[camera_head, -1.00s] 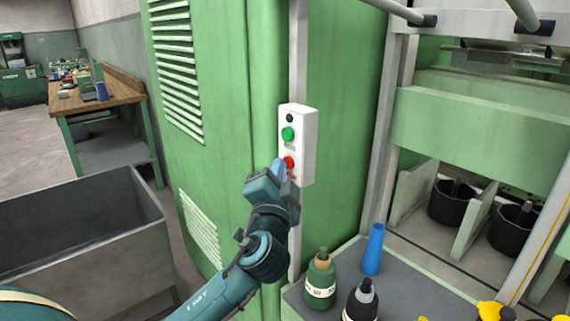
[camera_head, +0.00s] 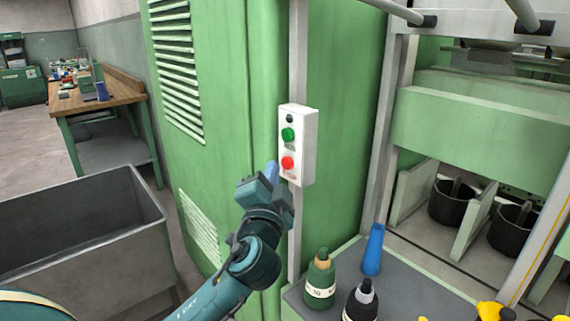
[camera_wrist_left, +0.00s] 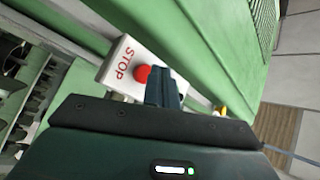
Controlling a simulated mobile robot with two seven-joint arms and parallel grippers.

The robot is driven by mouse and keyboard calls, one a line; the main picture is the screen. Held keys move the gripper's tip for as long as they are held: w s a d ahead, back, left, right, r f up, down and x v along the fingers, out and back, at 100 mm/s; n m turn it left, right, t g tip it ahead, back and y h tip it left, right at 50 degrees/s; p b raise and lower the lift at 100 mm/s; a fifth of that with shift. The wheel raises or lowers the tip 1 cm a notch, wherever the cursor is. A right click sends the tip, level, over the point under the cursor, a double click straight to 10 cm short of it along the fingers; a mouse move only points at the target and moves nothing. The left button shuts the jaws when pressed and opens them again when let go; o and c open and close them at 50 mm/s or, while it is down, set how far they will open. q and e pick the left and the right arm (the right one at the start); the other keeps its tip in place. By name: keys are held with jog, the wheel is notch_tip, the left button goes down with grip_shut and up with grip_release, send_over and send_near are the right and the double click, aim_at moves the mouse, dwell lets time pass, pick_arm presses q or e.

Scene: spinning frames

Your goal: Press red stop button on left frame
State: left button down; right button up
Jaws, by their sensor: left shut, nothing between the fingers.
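The red stop button (camera_head: 288,163) is the lower button on a white control box (camera_head: 309,150) mounted on the green machine frame. A green button (camera_head: 288,134) sits above it. My left gripper (camera_head: 272,172) is shut and empty, just left of and below the red button in the head view, apart from it in the picture. In the left wrist view the red button (camera_wrist_left: 142,74) shows beside the shut fingers (camera_wrist_left: 162,88), next to the word STOP. Whether the fingertips touch the box cannot be told. My right gripper is not in view.
A grey metal bin (camera_head: 95,235) stands at the left. A grey shelf with bottles (camera_head: 320,280) and a blue cone (camera_head: 373,250) lies below and right of the box. A wooden workbench (camera_head: 95,95) stands at the back left.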

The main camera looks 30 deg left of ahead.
pick_arm(q)
jog(key=s, duration=0.1)
jog(key=s+a, duration=0.1)
jog(key=s, duration=0.1)
jog(key=s+a, duration=0.1)
jog(key=shift+s, duration=0.3)
dwell(0.9)
jog(key=s+d+f+g+h+p, duration=0.2)
jog(key=d+f+g+h, duration=0.15)
jog(key=f, duration=0.65)
jog(key=s+d+f+g+h+p, duration=0.1)
jog(key=s+d+f+g+h, duration=0.25)
jog(key=f, duration=0.65)
jog(key=s+d+f+n+g+h+p, duration=0.1)
jog(key=s+d+f+n+h, duration=0.3)
jog(key=s+d+f, duration=0.5)
notch_tip(320, 180, down, 2)
jog(key=shift+s+f+p, duration=0.15)
jog(key=shift+s+p, duration=0.35)
jog(key=shift+s, duration=0.75)
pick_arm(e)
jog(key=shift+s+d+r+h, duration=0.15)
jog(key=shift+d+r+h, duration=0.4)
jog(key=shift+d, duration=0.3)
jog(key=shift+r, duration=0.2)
